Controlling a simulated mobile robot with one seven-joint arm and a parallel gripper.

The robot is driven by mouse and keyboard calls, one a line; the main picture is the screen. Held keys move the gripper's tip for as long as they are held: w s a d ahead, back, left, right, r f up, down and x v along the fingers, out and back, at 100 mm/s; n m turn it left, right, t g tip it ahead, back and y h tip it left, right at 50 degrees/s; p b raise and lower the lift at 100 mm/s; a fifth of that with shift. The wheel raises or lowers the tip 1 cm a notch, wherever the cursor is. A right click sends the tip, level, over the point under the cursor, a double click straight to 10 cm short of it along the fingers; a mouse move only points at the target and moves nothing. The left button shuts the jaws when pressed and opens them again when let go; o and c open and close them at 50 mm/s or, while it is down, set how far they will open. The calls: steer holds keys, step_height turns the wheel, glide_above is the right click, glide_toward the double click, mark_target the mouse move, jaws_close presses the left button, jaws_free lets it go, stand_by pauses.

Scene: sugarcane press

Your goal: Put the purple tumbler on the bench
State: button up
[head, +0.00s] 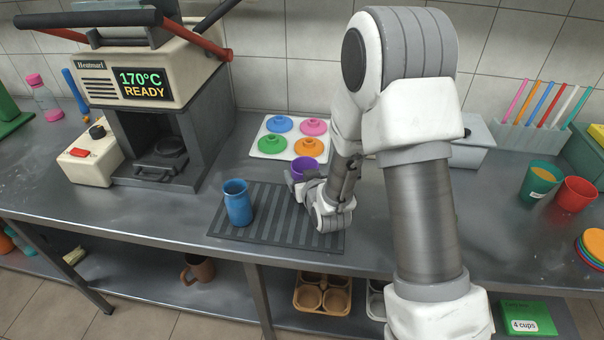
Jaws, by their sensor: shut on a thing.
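The purple tumbler (305,167) is in the head view, just behind the dark ribbed mat and in front of the tray of coloured lids. My gripper (298,182) is shut on it, seen from behind and above. The lower part of the tumbler is hidden by the gripper and wrist. I cannot tell whether its base touches the surface. The grey metal bench (150,215) runs across the view under the mat and machines.
A blue tumbler (238,204) stands on the ribbed mat (275,232), left of my gripper. A lid tray (268,152) lies behind. A heat press (150,85) stands left. Green (537,180) and red (574,194) cups stand right. Bare bench lies left of the mat.

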steer(key=shift+f, duration=0.2)
steer(key=o, duration=1.4)
steer(key=shift+s, duration=0.1)
steer(key=p+v, duration=0.3)
steer(key=v, duration=0.5)
steer(key=shift+s+r+p, duration=0.25)
steer(key=shift+r+p, duration=0.05)
steer(key=shift+r, duration=0.05)
steer(key=shift+s+r+p, duration=0.1)
steer(key=shift+p, duration=0.85)
steer(key=p, duration=0.3)
steer(key=shift+s+d+r, duration=0.1)
steer(key=shift+s+d, duration=0.05)
steer(key=shift+s, duration=0.1)
